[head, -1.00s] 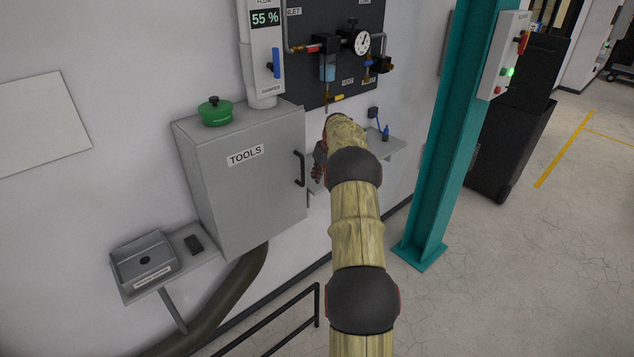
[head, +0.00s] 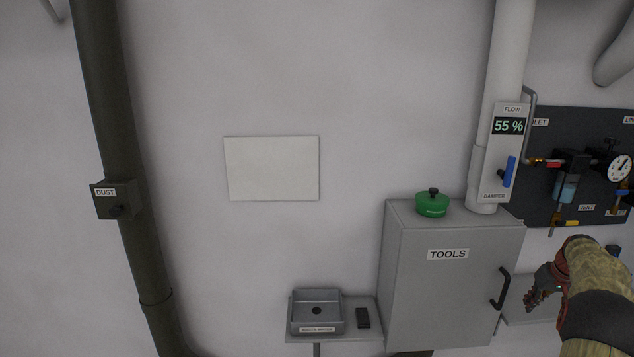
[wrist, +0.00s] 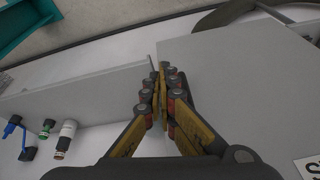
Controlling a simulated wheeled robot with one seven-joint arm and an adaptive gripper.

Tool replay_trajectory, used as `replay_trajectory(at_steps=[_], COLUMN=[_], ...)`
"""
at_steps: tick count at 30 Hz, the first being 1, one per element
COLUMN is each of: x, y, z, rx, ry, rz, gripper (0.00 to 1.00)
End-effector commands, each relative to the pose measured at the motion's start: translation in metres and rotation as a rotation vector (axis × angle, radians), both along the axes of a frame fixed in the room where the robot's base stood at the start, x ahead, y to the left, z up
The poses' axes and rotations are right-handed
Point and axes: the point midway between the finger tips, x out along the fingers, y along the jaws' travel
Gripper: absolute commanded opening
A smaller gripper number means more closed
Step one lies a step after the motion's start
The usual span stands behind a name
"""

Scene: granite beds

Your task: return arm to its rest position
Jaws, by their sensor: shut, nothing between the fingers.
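My arm shows at the lower right of the head view. My gripper (head: 541,289) is at its end, in front of the small wall shelf (head: 518,310) and to the right of the grey tools cabinet (head: 420,285). In the wrist view my gripper (wrist: 161,85) has its fingers together with nothing between them. The large grey panel on the right of the wrist view looks like the cabinet (wrist: 245,90). I cannot tell whether the fingers touch anything.
A green lidded pot (head: 432,204) stands on the cabinet. A grey tray (head: 317,313) and a small black object (head: 363,318) sit on a shelf to its left. The flow damper (head: 497,150) and dark gauge board (head: 548,190) are above right. A dust pipe (head: 112,150) runs at left.

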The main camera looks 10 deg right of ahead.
Motion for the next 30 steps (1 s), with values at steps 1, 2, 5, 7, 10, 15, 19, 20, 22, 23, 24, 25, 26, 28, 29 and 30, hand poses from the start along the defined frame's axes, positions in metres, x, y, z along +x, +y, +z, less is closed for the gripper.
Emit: replay_trajectory(at_steps=[1, 2, 5, 7, 10, 15, 19, 20, 22, 23, 24, 25, 26, 28, 29, 30], x=[-0.009, -0.014, -0.033, -0.043, -0.052, -0.065, -0.076, -0.08, -0.088, -0.092, -0.098, -0.104, -0.108, -0.121, -0.127, -0.135], y=[0.009, 0.013, 0.031, 0.048, 0.08, 0.155, 0.222, 0.237, 0.272, 0.287, 0.307, 0.321, 0.335, 0.367, 0.38, 0.397], z=[-0.02, -0.029, -0.041, -0.043, -0.039, -0.022, -0.004, -0.001, 0.007, 0.01, 0.013, 0.015, 0.017, 0.021, 0.023, 0.024], rx=[0.035, 0.051, 0.094, 0.113, 0.133, 0.145, 0.136, 0.132, 0.123, 0.119, 0.112, 0.107, 0.102, 0.089, 0.082, 0.074], ry=[0.026, 0.039, 0.075, 0.097, 0.124, 0.163, 0.182, 0.185, 0.189, 0.19, 0.191, 0.192, 0.191, 0.187, 0.184, 0.181], rz=[-0.03, -0.048, -0.113, -0.146, -0.182, -0.212, -0.209, -0.205, -0.196, -0.189, -0.18, -0.173, -0.164, -0.144, -0.133, -0.118], gripper=[0.0, 0.0, 0.0, 0.0, 0.0, 0.0, 0.0, 0.0, 0.0, 0.0, 0.0, 0.0, 0.0, 0.0, 0.0, 0.0])
